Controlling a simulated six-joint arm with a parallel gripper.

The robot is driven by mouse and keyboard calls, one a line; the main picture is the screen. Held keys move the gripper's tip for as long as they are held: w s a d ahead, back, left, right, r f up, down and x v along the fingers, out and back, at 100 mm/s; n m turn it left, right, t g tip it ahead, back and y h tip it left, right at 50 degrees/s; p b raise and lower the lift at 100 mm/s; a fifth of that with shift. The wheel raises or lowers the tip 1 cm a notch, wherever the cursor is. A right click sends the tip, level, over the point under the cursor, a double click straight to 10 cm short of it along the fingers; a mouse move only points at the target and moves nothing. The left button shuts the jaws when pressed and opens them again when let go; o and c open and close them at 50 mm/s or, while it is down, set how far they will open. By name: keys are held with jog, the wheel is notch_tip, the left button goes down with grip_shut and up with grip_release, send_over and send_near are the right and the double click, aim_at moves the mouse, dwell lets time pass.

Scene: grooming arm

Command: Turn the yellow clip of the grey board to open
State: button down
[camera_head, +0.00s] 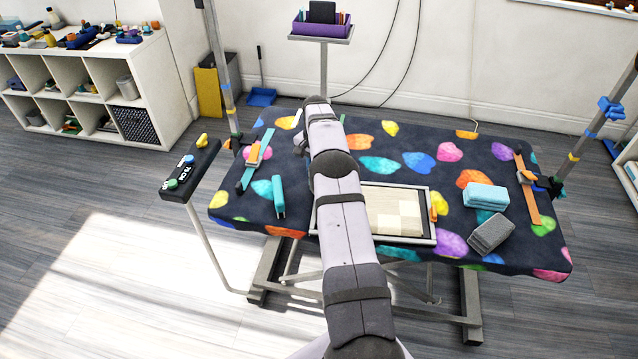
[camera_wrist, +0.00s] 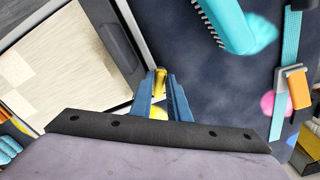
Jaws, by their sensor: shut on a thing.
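The grey board (camera_head: 407,239), a grey frame around a pale checkered panel, lies on the patterned table; my arm covers its left side. In the wrist view the grey frame (camera_wrist: 127,32) runs down the left side of the picture. The yellow clip (camera_wrist: 159,82) sits by the frame's edge, upright between my blue fingers. My gripper (camera_wrist: 157,88) is shut on the yellow clip. My arm hides the gripper and this clip in the head view. An orange clip (camera_head: 434,213) shows on the board's right edge.
A turquoise comb-like tool (camera_wrist: 235,22) lies near the gripper. A turquoise strap with an orange buckle (camera_wrist: 294,88) lies beyond it. Folded turquoise (camera_head: 485,197) and grey cloths (camera_head: 492,234) lie right of the board. A control box (camera_head: 190,168) stands left of the table.

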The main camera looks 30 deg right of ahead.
jog(key=shift+n, duration=1.3)
jog(key=shift+n, duration=1.4)
jog(key=c, duration=1.7)
grip_release()
jog(key=shift+r, duration=0.15)
jog(key=shift+r+p, duration=2.7)
jog(key=shift+r, duration=1.2)
